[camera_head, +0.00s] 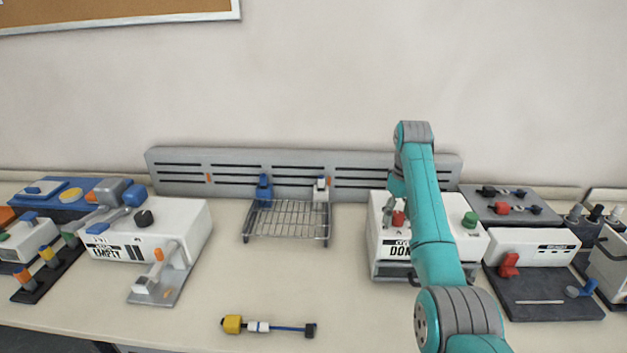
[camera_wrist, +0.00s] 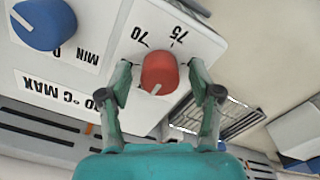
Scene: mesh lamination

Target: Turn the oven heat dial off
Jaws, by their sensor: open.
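The oven is a white box (camera_head: 375,240) right of the middle of the bench, with partly hidden lettering on its front. A red dial (camera_head: 398,218) is on its top. In the wrist view the red dial (camera_wrist: 159,72) has a white mark toward the picture's bottom, with upside-down 70 and 75 printed beyond it. My gripper (camera_wrist: 163,82) is open, its fingers on either side of the red dial; I cannot tell whether they touch it. A blue dial (camera_wrist: 44,22) marked 0 and MIN is at the upper left. My arm hides part of the oven.
A wire rack (camera_head: 288,222) stands left of the oven. A dark-based white unit (camera_head: 530,245) stands close on the right. A yellow-ended tool (camera_head: 268,326) lies at the front, with clear bench around it.

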